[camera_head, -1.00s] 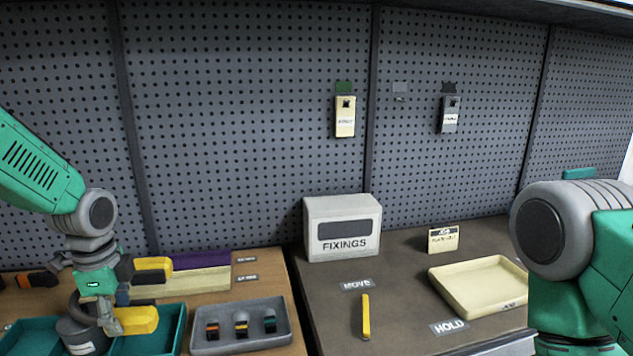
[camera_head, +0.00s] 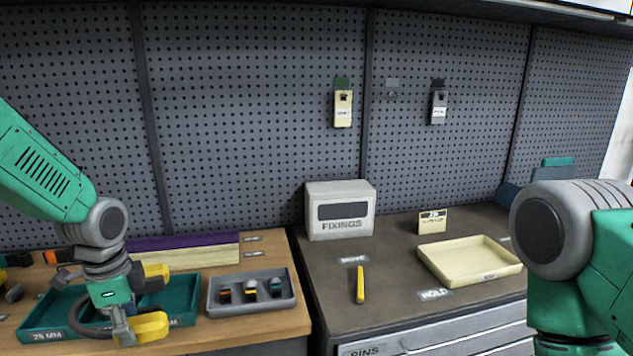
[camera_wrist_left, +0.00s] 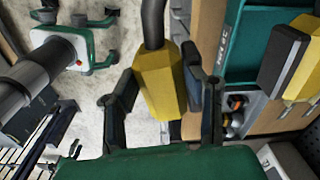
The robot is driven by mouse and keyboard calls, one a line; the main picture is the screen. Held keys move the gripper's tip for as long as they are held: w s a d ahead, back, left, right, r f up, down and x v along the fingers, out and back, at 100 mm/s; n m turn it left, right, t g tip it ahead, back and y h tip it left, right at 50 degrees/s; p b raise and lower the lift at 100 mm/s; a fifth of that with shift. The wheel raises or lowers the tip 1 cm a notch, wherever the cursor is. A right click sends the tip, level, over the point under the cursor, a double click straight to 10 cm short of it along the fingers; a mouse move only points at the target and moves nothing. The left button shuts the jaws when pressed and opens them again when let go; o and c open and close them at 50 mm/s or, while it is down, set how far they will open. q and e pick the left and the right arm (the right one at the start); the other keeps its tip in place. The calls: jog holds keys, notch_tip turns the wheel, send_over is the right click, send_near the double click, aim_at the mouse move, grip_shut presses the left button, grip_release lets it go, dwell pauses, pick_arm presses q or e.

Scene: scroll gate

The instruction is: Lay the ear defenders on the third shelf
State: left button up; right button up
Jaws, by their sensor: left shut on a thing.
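The ear defenders have yellow cups (camera_head: 150,327) with dark parts and a dark curved band. My left gripper (camera_head: 122,318) is shut on them above the left bench. In the left wrist view, a yellow cup (camera_wrist_left: 160,82) sits between the two dark fingers of my left gripper (camera_wrist_left: 158,95), with the dark band rising from it. A second yellow and black piece shows at the right of that view; I cannot tell if it joins the same band. The third shelf is not clearly visible. My right arm shows at the right, but its gripper is out of view.
Behind and below the held cups lie a teal bin (camera_head: 50,315) and a grey tray (camera_head: 252,303) with several small items. A pegboard closes the back.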

pick_arm(q)
jog(key=s+d+f+n, duration=0.6)
jog(key=s+d+n, duration=0.4)
jog(key=s+n, duration=0.25)
notch_tip(320, 180, down, 9)
jog(key=w+b, duration=0.1)
jog(key=b, duration=0.8)
jog(key=shift+d+n, duration=0.25)
jog(key=shift+n, duration=0.2)
pick_arm(e)
notch_tip(320, 180, down, 10)
jog(key=shift+d+r, duration=0.25)
jog(key=shift+d, duration=0.05)
